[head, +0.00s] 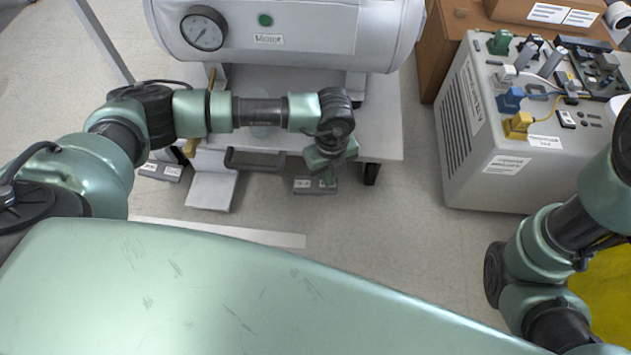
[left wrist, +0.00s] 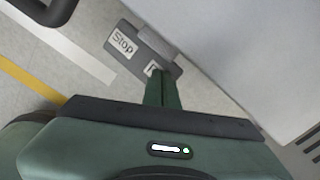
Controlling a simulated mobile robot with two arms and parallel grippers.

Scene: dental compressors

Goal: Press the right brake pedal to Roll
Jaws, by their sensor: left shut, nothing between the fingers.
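The right brake pedal (head: 308,187) is a small dark grey pedal low under the front right of the white compressor cart. In the left wrist view the pedal (left wrist: 138,52) shows a "Stop" label on its left half. A second label on its right half is mostly hidden behind my fingers. My left gripper (head: 330,178) points down at the pedal's right half. In the left wrist view its shut, empty fingers (left wrist: 160,76) overlap that half; I cannot tell whether they touch it. My right gripper is out of view.
The left brake pedal (head: 160,171) sits under the cart's left side. A black handle (head: 256,163) and a white sloped panel (head: 211,190) lie between the pedals. A caster (head: 371,173) stands right of my gripper. A grey cabinet (head: 500,135) stands at right, with clear floor between.

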